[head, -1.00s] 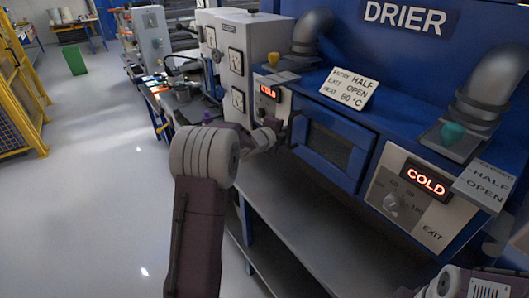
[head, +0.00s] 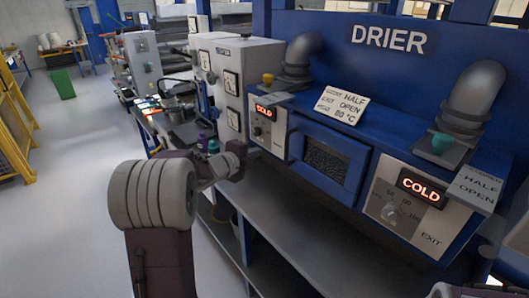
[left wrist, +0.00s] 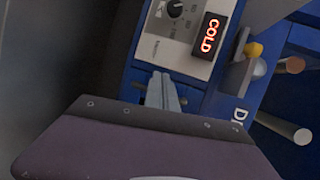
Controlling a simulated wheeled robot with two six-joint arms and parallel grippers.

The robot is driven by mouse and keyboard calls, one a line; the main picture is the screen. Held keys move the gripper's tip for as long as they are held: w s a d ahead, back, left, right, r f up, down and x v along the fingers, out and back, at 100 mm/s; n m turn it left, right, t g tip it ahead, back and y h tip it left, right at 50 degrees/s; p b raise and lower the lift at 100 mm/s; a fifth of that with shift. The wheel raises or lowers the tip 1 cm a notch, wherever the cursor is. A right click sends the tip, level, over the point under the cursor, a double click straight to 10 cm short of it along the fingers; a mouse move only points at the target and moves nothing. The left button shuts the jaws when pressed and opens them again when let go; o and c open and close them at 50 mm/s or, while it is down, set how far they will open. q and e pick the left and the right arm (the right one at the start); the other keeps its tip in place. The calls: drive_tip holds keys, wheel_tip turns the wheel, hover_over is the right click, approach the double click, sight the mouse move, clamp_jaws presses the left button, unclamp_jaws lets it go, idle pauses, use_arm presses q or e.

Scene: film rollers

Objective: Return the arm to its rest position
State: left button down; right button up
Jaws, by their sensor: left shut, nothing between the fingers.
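My left arm comes up from the bottom in the head view, with its large grey joint (head: 153,194) at the left. My left gripper (head: 241,150) is at the far end of that arm, small and partly hidden, in front of the drier's left control panel. In the left wrist view the fingers (left wrist: 163,92) are together and empty, pointing at the blue drier front below a COLD display (left wrist: 209,35). Only a piece of my right arm shows at the bottom right of the head view; its gripper is out of sight.
The blue drier (head: 400,85) fills the right, with control panels at both ends and a dark window (head: 325,163). A grey shelf (head: 320,232) runs below it. Open floor lies left.

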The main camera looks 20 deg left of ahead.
use_arm(q)
drive_tip(key=s+d+r+h+p, duration=0.2)
drive_tip(key=d, duration=1)
drive_tip(key=s+f+n+g+y, duration=0.1)
drive_tip(key=s+f+n+g, duration=0.5)
drive_tip(key=s+f+n, duration=0.4)
drive_tip(key=s+d+f+n+g+y, duration=0.1)
drive_tip(key=s+f+n+g, duration=0.6)
drive_tip(key=s, duration=1)
wheel_tip(320, 180, down, 3)
drive_tip(key=n+y, duration=0.1)
drive_tip(key=n, duration=0.1)
drive_tip(key=shift+s+n+y, duration=0.3)
drive_tip(key=shift+n, duration=0.1)
use_arm(e)
wheel_tip(320, 180, up, 2)
drive_tip(key=shift+s+r, duration=0.15)
drive_tip(key=shift+r, duration=0.05)
use_arm(q)
drive_tip(key=shift+d+r, duration=0.1)
